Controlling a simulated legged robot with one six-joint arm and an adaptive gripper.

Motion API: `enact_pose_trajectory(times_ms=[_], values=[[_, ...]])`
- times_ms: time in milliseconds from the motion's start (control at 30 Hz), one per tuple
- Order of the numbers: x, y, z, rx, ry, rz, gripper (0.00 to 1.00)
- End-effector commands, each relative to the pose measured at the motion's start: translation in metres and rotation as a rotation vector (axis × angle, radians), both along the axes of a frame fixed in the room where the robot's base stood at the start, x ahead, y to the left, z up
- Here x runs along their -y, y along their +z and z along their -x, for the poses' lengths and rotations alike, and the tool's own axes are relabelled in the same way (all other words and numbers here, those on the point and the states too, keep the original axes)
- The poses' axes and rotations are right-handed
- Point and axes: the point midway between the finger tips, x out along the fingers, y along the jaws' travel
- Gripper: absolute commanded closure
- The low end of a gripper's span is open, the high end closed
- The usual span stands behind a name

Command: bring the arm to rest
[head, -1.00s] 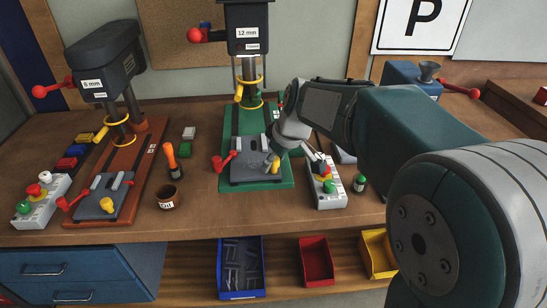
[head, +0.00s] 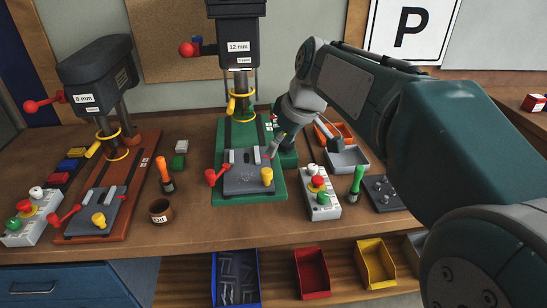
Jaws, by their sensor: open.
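My arm (head: 365,90) reaches in from the right of the head view, its elbow raised and its wrist bent down. My gripper (head: 271,151) is small in the picture and open, above the right back part of the grey vise (head: 248,180) on the green drill press base (head: 228,134). No object shows between its fingers. A yellow knob (head: 267,176) at the vise's right front is clear of the gripper. The wrist and forearm hide part of the bench behind them.
The 12 mm drill press (head: 238,45) stands just left of my wrist. The 8 mm press (head: 95,75) is farther left. Bins hang below the front edge.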

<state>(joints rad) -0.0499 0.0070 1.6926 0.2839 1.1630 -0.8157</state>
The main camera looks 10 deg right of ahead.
Motion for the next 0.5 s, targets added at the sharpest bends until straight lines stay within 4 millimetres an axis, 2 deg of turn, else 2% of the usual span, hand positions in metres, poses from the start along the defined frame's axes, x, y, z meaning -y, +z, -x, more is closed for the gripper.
enact_pose_trajectory(times_ms=[167,500], values=[[0.0036,0.0121,0.0039,-0.001,0.000,0.000,0.24],[0.0045,0.0130,0.0067,-0.001,-0.007,0.000,0.24]])
